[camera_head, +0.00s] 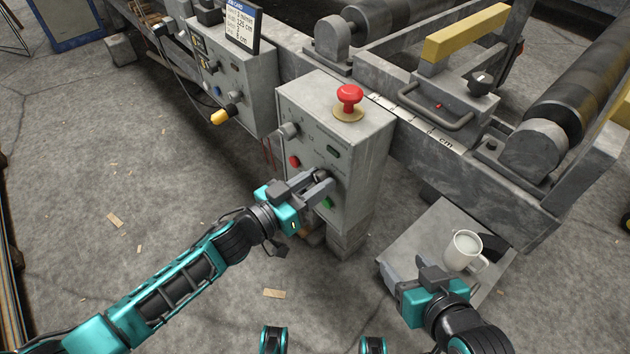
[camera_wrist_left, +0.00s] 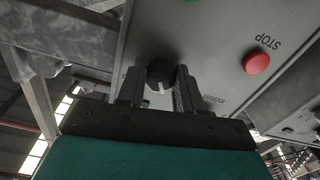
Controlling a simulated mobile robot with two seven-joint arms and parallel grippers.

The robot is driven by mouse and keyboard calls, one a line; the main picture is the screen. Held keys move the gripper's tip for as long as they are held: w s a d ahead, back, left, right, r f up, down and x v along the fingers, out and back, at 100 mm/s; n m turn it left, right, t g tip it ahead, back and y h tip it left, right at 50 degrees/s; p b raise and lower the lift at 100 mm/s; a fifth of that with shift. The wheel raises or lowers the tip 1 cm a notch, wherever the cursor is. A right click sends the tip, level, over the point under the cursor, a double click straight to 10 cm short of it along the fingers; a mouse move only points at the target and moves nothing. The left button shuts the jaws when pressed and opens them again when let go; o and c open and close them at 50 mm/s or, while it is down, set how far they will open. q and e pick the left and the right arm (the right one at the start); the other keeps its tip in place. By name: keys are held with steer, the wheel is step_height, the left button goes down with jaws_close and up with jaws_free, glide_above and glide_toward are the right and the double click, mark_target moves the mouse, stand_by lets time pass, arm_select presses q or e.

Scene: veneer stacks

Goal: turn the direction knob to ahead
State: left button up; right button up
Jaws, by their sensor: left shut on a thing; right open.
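A grey control box (camera_head: 365,150) stands in the middle of the head view. My left gripper (camera_head: 325,181) reaches its front face and is shut on a dark knob, which is mostly hidden there. In the left wrist view the black knob (camera_wrist_left: 160,74) with a white pointer line sits between the two fingers of the left gripper (camera_wrist_left: 160,88). Which label the pointer faces cannot be read. My right gripper (camera_head: 425,270) is open and empty at the lower right, close to the mug.
A white mug (camera_head: 463,250) stands on a grey plate (camera_head: 420,240). A second box (camera_head: 240,85) with a yellow-handled switch is left.

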arm_select(q)
steer(key=m+p, duration=0.1)
steer(key=m, duration=0.9)
steer(key=shift+a+m, duration=0.1)
steer(key=shift+m, duration=1.4)
arm_select(e)
steer(key=shift+s+d+r, duration=0.1)
steer(key=shift+d+r, duration=0.05)
steer(key=shift+d, duration=0.05)
arm_select(q)
steer(key=o, duration=1)
arm_select(e)
steer(key=shift+a+r, duration=0.1)
arm_select(q)
steer(key=shift+o, duration=0.2)
steer(key=p+v, duration=0.2)
steer(key=v, duration=1.1)
arm_select(e)
steer(key=shift+s+d+r, duration=0.15)
steer(key=shift+d+r, duration=0.3)
